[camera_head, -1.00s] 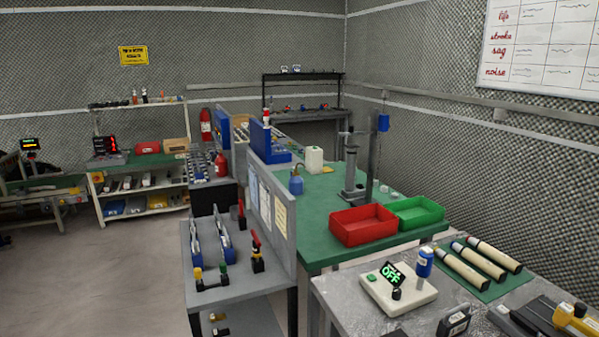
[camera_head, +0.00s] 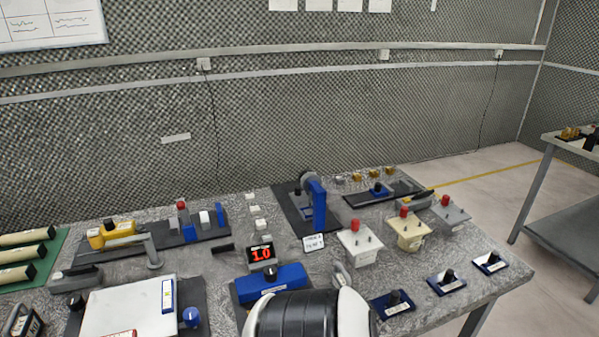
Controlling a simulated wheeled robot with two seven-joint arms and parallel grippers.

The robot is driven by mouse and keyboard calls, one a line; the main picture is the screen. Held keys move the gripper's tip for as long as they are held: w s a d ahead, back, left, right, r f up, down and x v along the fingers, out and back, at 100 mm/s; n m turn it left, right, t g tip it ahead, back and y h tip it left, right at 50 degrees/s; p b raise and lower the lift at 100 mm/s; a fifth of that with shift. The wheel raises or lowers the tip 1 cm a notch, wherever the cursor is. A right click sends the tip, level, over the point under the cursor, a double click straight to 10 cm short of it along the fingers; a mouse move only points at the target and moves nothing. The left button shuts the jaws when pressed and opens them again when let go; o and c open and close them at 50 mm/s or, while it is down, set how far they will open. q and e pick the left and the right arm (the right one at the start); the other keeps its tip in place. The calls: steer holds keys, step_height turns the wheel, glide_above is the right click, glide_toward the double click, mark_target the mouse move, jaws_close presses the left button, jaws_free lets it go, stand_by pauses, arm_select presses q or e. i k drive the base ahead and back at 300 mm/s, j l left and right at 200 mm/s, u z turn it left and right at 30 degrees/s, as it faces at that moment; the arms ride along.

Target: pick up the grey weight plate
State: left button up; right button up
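I cannot pick out a grey weight plate with certainty. A round dark grey part (camera_head: 307,180) stands at the top of a blue upright fixture (camera_head: 318,205) on the grey bench; I cannot tell whether it is a weight plate. A black and white piece of my own arm covers the bottom middle of the view and hides part of the bench. Neither gripper's fingers can be seen.
The speckled bench (camera_head: 215,262) is crowded. A blue unit with a red 1.0 display (camera_head: 262,254) stands mid-front. Boxes with red knobs (camera_head: 360,245) stand to its right. A white flat plate (camera_head: 125,308) is at front left.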

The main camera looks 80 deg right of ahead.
mark_target(339, 278)
steer(key=z, duration=2.95)
steer(key=l+u, duration=0.2)
steer(key=u, duration=0.2)
steer(key=l+u, duration=0.35)
steer(key=k+l+u, duration=0.1)
steer(key=u, duration=0.3)
